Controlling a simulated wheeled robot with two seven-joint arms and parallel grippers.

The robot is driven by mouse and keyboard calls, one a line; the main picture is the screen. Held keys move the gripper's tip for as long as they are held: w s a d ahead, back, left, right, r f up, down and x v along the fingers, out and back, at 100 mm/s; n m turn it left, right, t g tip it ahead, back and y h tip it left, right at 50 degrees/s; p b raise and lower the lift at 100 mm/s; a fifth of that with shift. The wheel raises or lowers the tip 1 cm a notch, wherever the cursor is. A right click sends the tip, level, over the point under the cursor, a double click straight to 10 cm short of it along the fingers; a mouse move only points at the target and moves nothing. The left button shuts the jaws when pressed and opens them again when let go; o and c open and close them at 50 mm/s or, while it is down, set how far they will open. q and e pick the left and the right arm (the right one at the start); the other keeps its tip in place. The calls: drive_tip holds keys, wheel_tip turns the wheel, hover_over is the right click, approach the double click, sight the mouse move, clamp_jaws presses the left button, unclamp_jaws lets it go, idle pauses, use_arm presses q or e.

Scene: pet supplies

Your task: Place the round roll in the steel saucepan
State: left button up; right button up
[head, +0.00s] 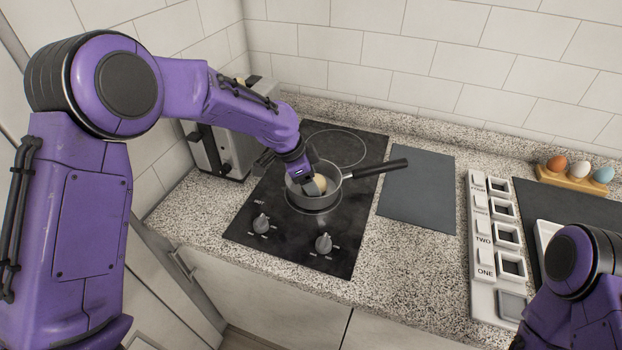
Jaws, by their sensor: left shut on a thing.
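The steel saucepan (327,199) stands on the front burner of the black cooktop, its dark handle pointing right and slightly back. My left gripper (312,187) reaches down into the saucepan from the back left. It is shut on the round roll (320,183), a pale tan piece that shows inside the saucepan's rim. The gripper hides part of the roll, and I cannot tell whether the roll touches the pan's bottom. My right arm shows at the lower right, but its gripper is out of view.
The black cooktop (285,240) has two knobs at its front. A toaster-like steel appliance (215,150) stands left of it. A dark grey board (417,188) lies bare to the right. Further right are a white labelled panel (482,247) and an egg holder (572,178) with three eggs.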

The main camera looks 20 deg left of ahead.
use_arm(q)
drive_tip(key=shift+s, duration=0.15)
drive_tip(key=shift+s+f, duration=0.35)
drive_tip(key=shift+f, duration=0.15)
drive_tip(key=o, duration=0.7)
drive_tip(key=shift+f, duration=0.15)
drive_tip(key=shift+o, duration=0.2)
drive_tip(key=shift+r, duration=0.35)
drive_tip(key=b+v, duration=0.1)
drive_tip(key=v, duration=1.1)
drive_tip(key=shift+w+r, duration=0.3)
drive_tip(key=shift+r, duration=0.1)
